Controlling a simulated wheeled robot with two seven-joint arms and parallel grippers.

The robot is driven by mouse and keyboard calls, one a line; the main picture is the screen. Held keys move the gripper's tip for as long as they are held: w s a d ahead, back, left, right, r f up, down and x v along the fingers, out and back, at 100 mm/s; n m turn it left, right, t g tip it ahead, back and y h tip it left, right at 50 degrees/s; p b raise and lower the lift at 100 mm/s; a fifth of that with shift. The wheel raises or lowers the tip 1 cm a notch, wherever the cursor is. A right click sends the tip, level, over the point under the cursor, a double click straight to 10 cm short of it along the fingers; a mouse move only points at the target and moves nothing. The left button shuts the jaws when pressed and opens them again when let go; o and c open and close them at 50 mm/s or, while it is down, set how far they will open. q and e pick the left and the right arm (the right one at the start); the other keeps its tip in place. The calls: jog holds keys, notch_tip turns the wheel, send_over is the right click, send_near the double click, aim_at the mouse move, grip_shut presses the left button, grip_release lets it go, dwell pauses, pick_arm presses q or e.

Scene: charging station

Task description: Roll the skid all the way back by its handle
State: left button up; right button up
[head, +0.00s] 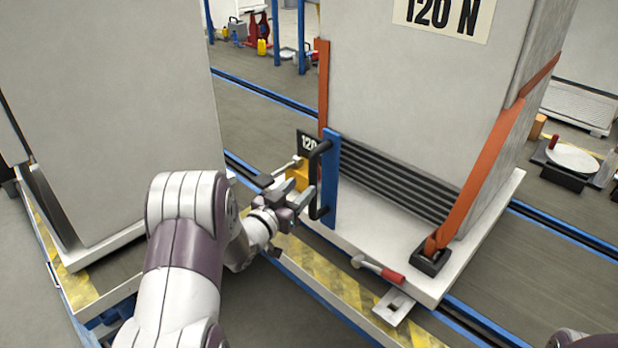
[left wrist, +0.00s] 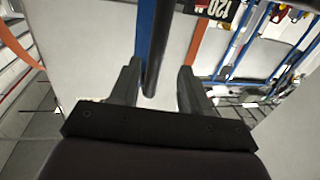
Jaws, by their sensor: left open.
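The skid (head: 400,235) is a pale platform carrying a tall grey cabinet (head: 415,85) labelled "120 N", held by orange straps. Its handle (head: 315,180) is a black vertical bar on a blue upright (head: 331,180) at the skid's left edge. My left gripper (head: 305,193) is at the handle, with its fingers open. In the left wrist view the black bar (left wrist: 157,50) shows between the two open fingers (left wrist: 160,88). I cannot tell whether either finger touches it. My right gripper is not in view; only a bit of my arm shows at the bottom right.
Another grey cabinet (head: 110,110) stands at the left. A red-handled lever (head: 385,272) is on the skid's front edge, above a yellow-and-black striped border (head: 330,275). Blue rails (head: 265,93) cross the floor. A yellow block (head: 298,174) sits beside the handle.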

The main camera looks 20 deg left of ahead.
pick_arm(q)
jog(key=s+a, duration=0.1)
jog(key=s, duration=0.5)
jog(key=shift+s+p, duration=0.3)
jog(key=shift+s, duration=0.05)
